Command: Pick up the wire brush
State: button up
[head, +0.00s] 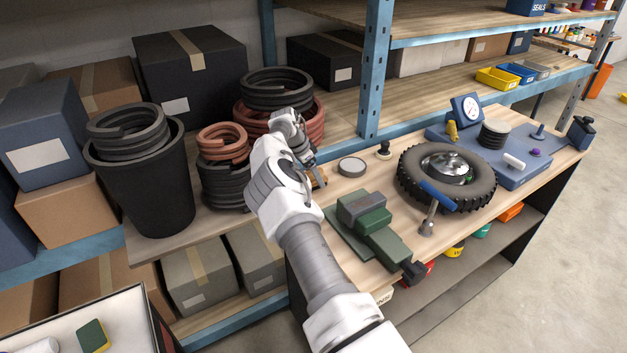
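My arm reaches across the workbench in the head view. My gripper (312,167) is low over the bench's left part, beside the stacked coils. A small orange-brown piece (320,178) shows right at the fingertips. It may be part of the wire brush, but most of it is hidden by my gripper and arm. I cannot tell whether the fingers are open or closed on it. No other thing in view is clearly a wire brush.
A round tin (351,167) and a dark knob (384,150) are right of my gripper. Coils (226,186) and a black bin (150,190) crowd the left.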

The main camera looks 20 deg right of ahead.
aim_at(320, 169)
grip_shut()
jog(key=shift+r, duration=0.2)
jog(key=shift+r, duration=0.25)
jog(key=r, duration=0.2)
jog(key=r+b, duration=0.1)
jog(key=shift+s+d+r, duration=0.2)
jog(key=shift+d+r, duration=0.2)
jog(key=s+d+r+b, duration=0.2)
jog(key=s+d+r, duration=0.3)
jog(key=d, duration=0.4)
jog(key=shift+s+d+r, duration=0.15)
jog(key=shift+r, duration=0.55)
jog(key=shift+c, duration=2.3)
grip_release()
jog(key=c, duration=0.6)
